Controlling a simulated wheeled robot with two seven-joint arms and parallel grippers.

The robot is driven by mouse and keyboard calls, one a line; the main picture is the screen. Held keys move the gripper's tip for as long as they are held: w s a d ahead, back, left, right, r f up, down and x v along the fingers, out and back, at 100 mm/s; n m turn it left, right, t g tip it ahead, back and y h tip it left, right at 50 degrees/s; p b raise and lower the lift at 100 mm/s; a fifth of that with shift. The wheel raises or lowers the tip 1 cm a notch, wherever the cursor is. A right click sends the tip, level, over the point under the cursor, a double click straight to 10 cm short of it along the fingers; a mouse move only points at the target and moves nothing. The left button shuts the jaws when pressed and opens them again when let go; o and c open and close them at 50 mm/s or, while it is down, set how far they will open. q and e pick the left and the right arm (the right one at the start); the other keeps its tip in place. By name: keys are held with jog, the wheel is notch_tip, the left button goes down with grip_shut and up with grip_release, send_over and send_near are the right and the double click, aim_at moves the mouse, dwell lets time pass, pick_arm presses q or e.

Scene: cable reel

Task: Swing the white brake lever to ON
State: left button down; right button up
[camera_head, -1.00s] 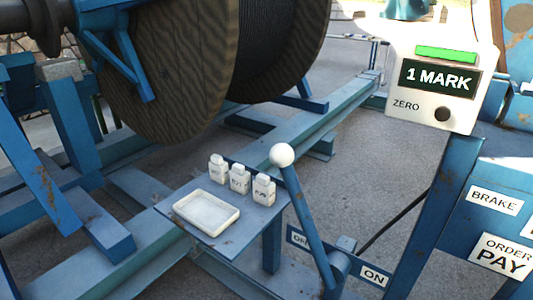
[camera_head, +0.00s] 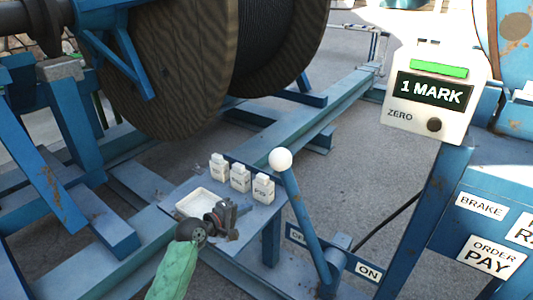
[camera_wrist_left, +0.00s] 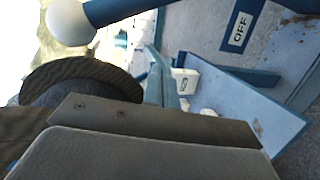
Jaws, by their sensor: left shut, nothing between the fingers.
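The brake lever has a white ball knob (camera_head: 281,159) on a blue shaft (camera_head: 305,222). It leans up and left from its pivot, toward the OFF label (camera_head: 297,238), which the shaft partly covers. The ON label (camera_head: 369,271) is right of the pivot. My left gripper (camera_head: 230,218) is shut and empty, over the small shelf, left of and below the knob and apart from it. In the left wrist view, the knob (camera_wrist_left: 70,22) and shaft are at the top, beyond the fingers (camera_wrist_left: 150,132). My right gripper is not in view.
The shelf holds a white tray (camera_head: 184,209) and several small white bottles (camera_head: 240,178) close to my left gripper. A "1 MARK" counter box (camera_head: 432,92) stands on a blue post at right. A large cable reel (camera_head: 185,70) stands behind.

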pick_arm(q)
jog(key=w+a+r+n+t+h, duration=0.1)
jog(key=w+r+n+t, duration=0.1)
jog(key=w+r, duration=0.5)
notch_tip(320, 180, up, 4)
jog(key=shift+w+a+f+n+p, duration=0.2)
jog(key=shift+w+a+n+p, duration=0.2)
jog(key=shift+n, duration=0.4)
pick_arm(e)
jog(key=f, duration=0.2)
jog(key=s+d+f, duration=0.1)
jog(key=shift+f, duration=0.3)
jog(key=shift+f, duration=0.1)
pick_arm(q)
jog(key=w+d+r+p, duration=0.1)
jog(key=w+d+p, duration=0.2)
jog(key=d+p, duration=0.3)
jog(key=shift+w+d, duration=0.25)
jog(key=shift+d, duration=1.05)
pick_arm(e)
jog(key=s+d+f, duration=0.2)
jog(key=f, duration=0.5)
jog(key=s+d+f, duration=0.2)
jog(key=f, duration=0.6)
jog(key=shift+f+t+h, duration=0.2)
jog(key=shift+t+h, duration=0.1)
pick_arm(q)
jog(key=shift+r, duration=0.1)
